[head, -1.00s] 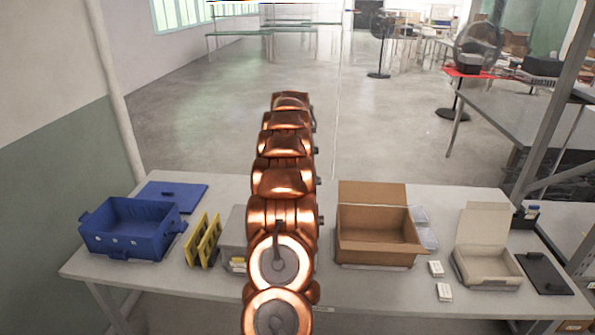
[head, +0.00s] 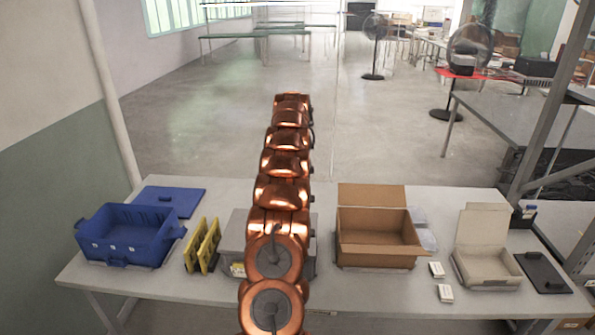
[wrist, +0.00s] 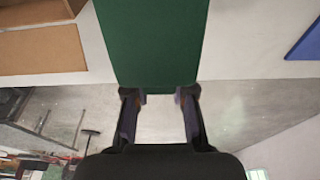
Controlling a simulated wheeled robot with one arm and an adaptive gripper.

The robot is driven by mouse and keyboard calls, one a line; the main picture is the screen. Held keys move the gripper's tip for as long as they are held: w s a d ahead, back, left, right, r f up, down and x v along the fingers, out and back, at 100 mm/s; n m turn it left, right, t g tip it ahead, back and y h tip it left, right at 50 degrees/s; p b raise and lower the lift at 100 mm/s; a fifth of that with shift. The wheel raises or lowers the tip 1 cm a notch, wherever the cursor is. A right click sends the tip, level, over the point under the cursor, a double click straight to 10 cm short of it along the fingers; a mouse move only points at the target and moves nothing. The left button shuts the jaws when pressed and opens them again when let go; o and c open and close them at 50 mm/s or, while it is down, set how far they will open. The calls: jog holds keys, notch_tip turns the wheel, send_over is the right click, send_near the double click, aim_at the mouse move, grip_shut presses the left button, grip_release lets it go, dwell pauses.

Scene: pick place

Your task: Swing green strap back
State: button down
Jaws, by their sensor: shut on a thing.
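A flat dark green piece (wrist: 152,40), which I take to be the green strap, fills the top middle of the wrist view. Its near end lies between the two fingers of my gripper (wrist: 160,95), which is shut on it. The strap's far end runs out of the picture at the top. In the head view my copper arm hides my gripper and the strap. A grey box (head: 234,238) stands on the table, partly hidden behind the arm.
On the table (head: 400,290) are a blue crate (head: 125,250) and blue lid (head: 170,200), yellow racks (head: 208,245), an open cardboard box (head: 375,253), a white box (head: 487,270), small white boxes (head: 445,293) and a black tray (head: 543,272). Open floor lies beyond.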

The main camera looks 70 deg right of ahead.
jog(key=shift+f, duration=0.15)
dwell(0.5)
jog(key=c, duration=1)
grip_release()
jog(key=shift+o, duration=0.2)
jog(key=shift+s+a, duration=0.1)
jog(key=shift+a, duration=0.1)
